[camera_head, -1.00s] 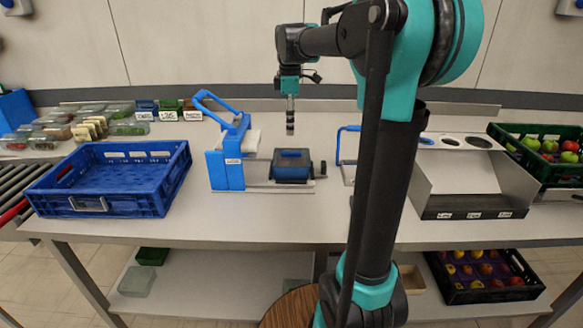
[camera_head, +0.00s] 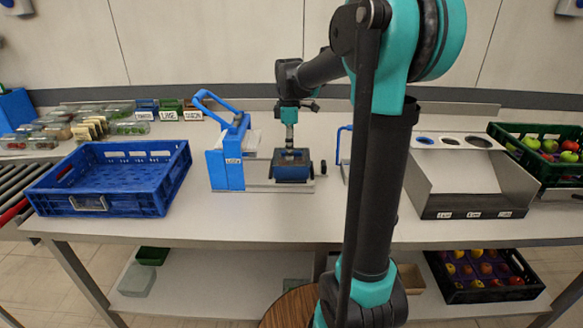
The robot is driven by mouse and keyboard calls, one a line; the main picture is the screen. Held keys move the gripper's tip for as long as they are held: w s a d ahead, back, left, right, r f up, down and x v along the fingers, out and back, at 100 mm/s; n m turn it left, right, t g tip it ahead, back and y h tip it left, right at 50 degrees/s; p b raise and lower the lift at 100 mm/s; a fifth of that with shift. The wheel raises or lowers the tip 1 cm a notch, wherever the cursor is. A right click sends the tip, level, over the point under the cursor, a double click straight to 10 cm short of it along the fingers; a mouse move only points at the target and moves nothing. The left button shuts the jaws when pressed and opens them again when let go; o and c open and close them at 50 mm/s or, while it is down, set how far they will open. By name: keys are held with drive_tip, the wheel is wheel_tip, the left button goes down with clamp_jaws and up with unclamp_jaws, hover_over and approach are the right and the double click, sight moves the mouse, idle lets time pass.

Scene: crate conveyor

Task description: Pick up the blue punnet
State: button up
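The blue punnet (camera_head: 291,174) sits on the low grey stand of the blue-handled press in the middle of the table. My gripper (camera_head: 290,150) points straight down, with its tip at the punnet's top opening. The fingers are small and dark here, and their lower ends are hard to separate from the punnet. I cannot tell whether they are open or shut, or whether they touch the punnet.
The press (camera_head: 228,165) with its blue handle stands just left of the punnet. A blue crate (camera_head: 110,203) is further left. A grey sloped chute (camera_head: 470,212) and a dark crate of apples (camera_head: 545,184) are at right. Bare tabletop lies in front.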

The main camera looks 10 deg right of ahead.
clamp_jaws()
drive_tip(key=shift+r, duration=0.1)
idle(0.3)
